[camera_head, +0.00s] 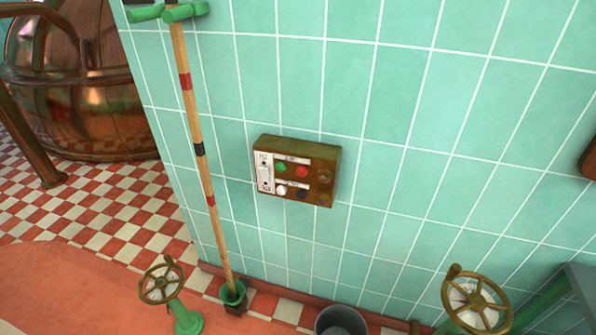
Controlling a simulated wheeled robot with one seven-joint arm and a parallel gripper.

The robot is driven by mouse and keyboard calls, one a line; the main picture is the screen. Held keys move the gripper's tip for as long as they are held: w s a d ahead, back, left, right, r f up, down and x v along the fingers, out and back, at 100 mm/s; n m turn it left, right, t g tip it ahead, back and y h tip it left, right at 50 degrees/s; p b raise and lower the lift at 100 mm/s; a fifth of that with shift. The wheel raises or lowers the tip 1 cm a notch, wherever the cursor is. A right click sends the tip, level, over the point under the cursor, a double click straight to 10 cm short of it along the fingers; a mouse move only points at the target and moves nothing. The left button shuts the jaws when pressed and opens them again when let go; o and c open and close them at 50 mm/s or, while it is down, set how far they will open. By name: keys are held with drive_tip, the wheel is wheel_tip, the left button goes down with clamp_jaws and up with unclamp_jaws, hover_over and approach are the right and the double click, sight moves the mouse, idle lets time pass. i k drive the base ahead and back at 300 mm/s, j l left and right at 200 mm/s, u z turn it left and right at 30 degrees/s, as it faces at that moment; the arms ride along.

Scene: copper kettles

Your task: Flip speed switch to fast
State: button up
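A brown control box (330,163) is mounted on the green tiled wall near the middle of the view. A narrow white plate (264,172) with small dark markings and what looks like a small switch is on its left side. The labels are too small to read, so I cannot tell the switch's position. The box also carries a green button (281,167), a red button (302,171), a white button (281,189) and a dark button (303,194). Dim round parts are at its right side. My gripper is not in view.
A banded wooden pole (200,150) stands left of the box in a green holder (233,292). Handwheels stand at lower left (161,283) and lower right (476,303). A grey bucket (341,322) is below. A copper kettle (75,90) is at the far left. The wall around the box is clear.

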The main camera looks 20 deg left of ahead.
sight(263, 173)
drive_tip(key=i+j+u, duration=0.3)
drive_tip(key=j, duration=0.2)
drive_tip(key=i+j+u, duration=0.3)
drive_tip(key=i+j, duration=0.1)
drive_tip(key=j, duration=0.05)
